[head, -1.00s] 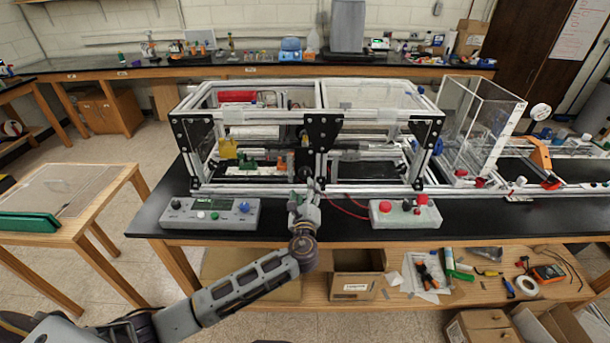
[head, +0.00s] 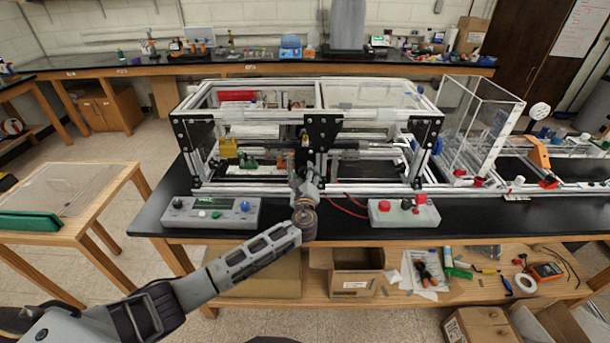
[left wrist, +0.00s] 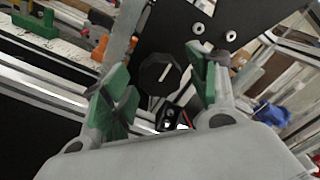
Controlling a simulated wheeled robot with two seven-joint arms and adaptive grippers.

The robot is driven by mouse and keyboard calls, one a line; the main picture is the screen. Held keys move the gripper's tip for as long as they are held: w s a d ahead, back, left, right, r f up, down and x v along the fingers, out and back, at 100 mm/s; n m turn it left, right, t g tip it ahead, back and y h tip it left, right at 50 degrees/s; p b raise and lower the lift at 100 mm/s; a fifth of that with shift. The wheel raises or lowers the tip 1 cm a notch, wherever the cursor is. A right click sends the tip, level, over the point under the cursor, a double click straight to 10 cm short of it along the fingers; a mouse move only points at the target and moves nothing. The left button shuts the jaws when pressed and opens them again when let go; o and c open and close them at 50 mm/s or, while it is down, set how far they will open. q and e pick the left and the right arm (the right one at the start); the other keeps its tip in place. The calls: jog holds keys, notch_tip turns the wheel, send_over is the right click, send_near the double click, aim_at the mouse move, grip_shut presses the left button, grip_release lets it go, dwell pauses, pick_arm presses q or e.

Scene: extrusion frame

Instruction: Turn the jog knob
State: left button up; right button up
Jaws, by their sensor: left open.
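The jog knob (left wrist: 160,75) is a black, many-sided knob with a white mark line. In the left wrist view it sits against a black plate, between and beyond the fingers. My left gripper (head: 306,174) reaches up to the middle post of the extrusion frame (head: 268,118). Its green-padded fingers are spread to either side of the knob, with gaps showing, and hold nothing. In the head view the knob is hard to make out behind the gripper. My right gripper does not show.
A grey control box (head: 212,213) with a display stands left of my arm. A box with red buttons (head: 404,213) stands on the right, with red wires nearby. The frame's black plates and rails surround the gripper closely. A clear-walled enclosure (head: 478,120) stands farther right.

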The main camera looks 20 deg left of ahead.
pick_arm(q)
jog(key=shift+w, duration=0.1)
jog(key=c, duration=1)
jog(key=shift+f, duration=0.1)
jog(key=shift+n+b, duration=0.3)
jog(key=shift+b, duration=0.15)
jog(key=n+b, duration=0.2)
jog(key=b, duration=0.1)
jog(key=shift+f+n, duration=0.1)
jog(key=shift+n, duration=0.3)
jog(key=shift+n+b, duration=1.1)
jog(key=shift+b, duration=0.05)
jog(key=shift+r, duration=0.2)
